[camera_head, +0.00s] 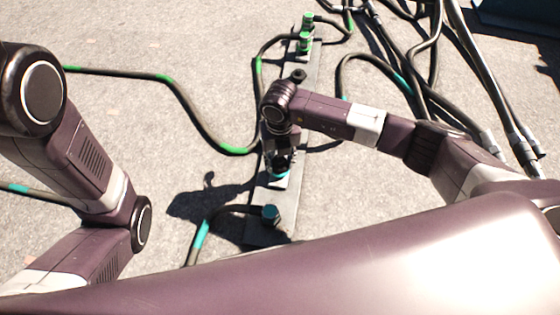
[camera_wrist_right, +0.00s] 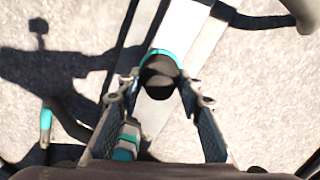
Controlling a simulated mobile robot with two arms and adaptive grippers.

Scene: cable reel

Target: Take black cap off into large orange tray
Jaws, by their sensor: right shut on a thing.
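The black cap (camera_wrist_right: 159,77) shows in the right wrist view, with a teal ring (camera_wrist_right: 165,53) right behind it, over the pale rail (camera_wrist_right: 186,30). My right gripper (camera_wrist_right: 158,86) has a finger on each side of the cap and is shut on it. In the head view my right gripper (camera_head: 278,161) points down over the rail (camera_head: 262,232), just above a teal ring (camera_head: 281,174), and mostly hides the cap. I cannot tell whether the cap is still seated. My left gripper and the large orange tray are out of view.
A teal connector (camera_head: 270,213) with a cable stands nearer on the rail. Green connectors (camera_head: 304,42) and a dark fitting (camera_head: 298,75) stand farther along. Black cables (camera_head: 215,137) with green and teal bands lie on both sides. Bare ground (camera_head: 130,40) lies at the upper left.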

